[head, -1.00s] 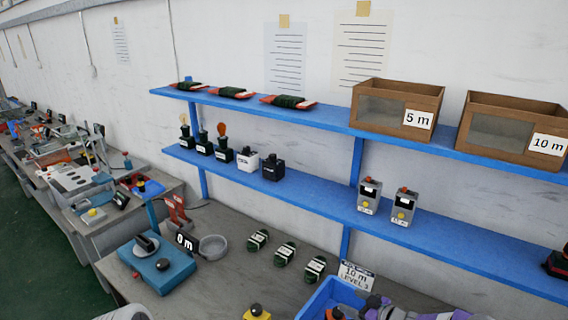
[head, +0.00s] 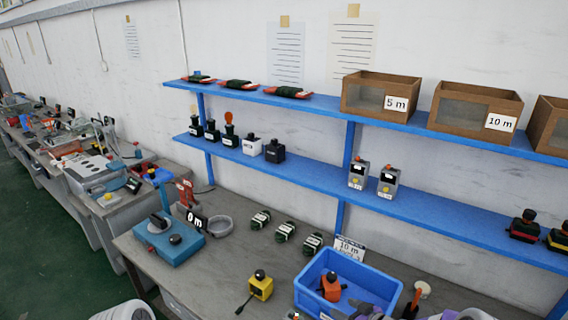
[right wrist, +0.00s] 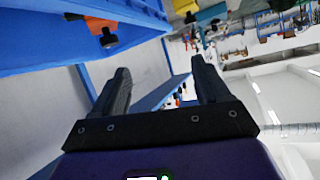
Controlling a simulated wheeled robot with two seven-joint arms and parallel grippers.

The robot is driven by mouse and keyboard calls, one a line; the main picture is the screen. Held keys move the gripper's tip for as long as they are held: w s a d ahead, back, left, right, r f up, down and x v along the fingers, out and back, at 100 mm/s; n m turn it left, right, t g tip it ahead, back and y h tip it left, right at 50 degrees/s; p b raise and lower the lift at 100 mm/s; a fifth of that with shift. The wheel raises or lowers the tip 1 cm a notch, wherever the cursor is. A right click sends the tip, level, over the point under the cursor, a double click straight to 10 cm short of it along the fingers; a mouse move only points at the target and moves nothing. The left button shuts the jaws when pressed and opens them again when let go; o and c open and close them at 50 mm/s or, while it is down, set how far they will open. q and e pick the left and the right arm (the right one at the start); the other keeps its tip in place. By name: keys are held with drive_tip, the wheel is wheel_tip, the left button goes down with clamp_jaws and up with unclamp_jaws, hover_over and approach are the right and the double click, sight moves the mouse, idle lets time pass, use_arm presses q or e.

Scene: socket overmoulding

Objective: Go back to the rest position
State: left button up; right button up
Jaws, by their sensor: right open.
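My right gripper (head: 390,308) is at the bottom edge of the head view, in front of the blue tray, and mostly cut off by the frame. In the right wrist view my right gripper (right wrist: 160,70) has its two dark fingers well apart, with nothing between them. My left gripper is in neither view. The blue tray (head: 312,294) stands on the bench and holds an orange and black part (head: 331,288). In the right wrist view the blue tray (right wrist: 40,62) fills the upper left, beside the fingers.
A grey bench (head: 215,270) carries a yellow and black part (head: 261,287), several dark green coils (head: 285,231), a grey bowl (head: 219,226) and a blue device (head: 160,246). Behind it, a blue two-level shelf (head: 320,174) holds cardboard boxes (head: 375,97) and small devices.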

drive_tip(key=s+a+f+m+g+h, duration=0.1)
drive_tip(key=s+a+f+m+g, duration=0.25)
drive_tip(key=s+f, duration=0.35)
drive_tip(key=s+a+f+m+g+h, duration=0.25)
drive_tip(key=s+a+f, duration=0.2)
drive_tip(key=s, duration=0.55)
drive_tip(key=s+a+f+m+g, duration=0.2)
drive_tip(key=s+g, duration=0.2)
drive_tip(key=s, duration=1)
use_arm(q)
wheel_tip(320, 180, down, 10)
drive_tip(key=b, duration=1)
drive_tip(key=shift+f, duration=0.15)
use_arm(e)
wheel_tip(320, 180, down, 10)
drive_tip(key=shift+s+a, duration=0.15)
drive_tip(key=shift+s, duration=0.15)
